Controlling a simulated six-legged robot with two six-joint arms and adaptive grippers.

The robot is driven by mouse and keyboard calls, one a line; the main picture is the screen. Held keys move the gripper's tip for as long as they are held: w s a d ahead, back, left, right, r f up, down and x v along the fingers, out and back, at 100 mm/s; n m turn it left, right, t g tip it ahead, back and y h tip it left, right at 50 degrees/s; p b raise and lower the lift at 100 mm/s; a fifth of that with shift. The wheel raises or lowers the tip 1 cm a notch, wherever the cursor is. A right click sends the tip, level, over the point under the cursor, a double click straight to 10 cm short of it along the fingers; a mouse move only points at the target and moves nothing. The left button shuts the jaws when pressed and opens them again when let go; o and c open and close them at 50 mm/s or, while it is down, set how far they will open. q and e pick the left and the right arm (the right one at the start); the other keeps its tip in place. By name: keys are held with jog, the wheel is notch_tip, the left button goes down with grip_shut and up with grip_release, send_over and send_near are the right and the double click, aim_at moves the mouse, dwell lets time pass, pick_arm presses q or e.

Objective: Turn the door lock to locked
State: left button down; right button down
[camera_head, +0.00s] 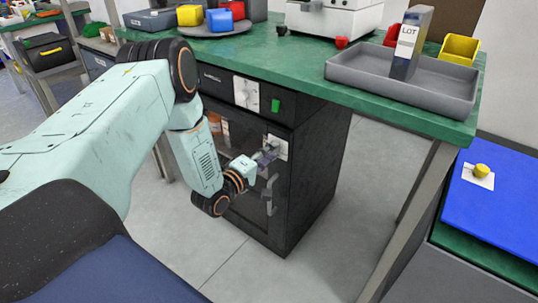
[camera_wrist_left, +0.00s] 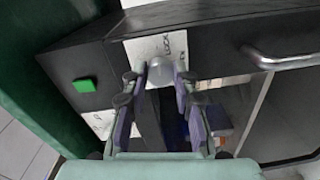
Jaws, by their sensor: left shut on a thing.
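The black cabinet (camera_head: 310,185) stands under the green bench, its glass-fronted door closed as far as I can see. The door lock is a round grey knob (camera_wrist_left: 159,72) on a white plate (camera_head: 280,146) with dark lettering, partly readable in the left wrist view. My left gripper (camera_head: 265,156) is at the lock, and its two fingers (camera_wrist_left: 160,84) are shut on the knob from both sides. Which way the knob points is unclear. My right gripper is not in view.
The metal door handle (camera_wrist_left: 285,60) is close to the lock; it also shows below the gripper (camera_head: 271,195). A green button (camera_head: 275,105) and another dial plate (camera_head: 246,93) are on the panel above. The bench edge overhangs the cabinet. A grey tray (camera_head: 400,97) sits on the bench.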

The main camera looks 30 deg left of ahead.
pick_arm(q)
jog(key=c, duration=1.1)
grip_release()
jog(key=shift+o, duration=0.2)
jog(key=shift+s, duration=0.1)
jog(key=s+a, duration=0.1)
jog(key=s, duration=1)
jog(key=shift+s+r, duration=0.25)
jog(key=shift+s, duration=0.1)
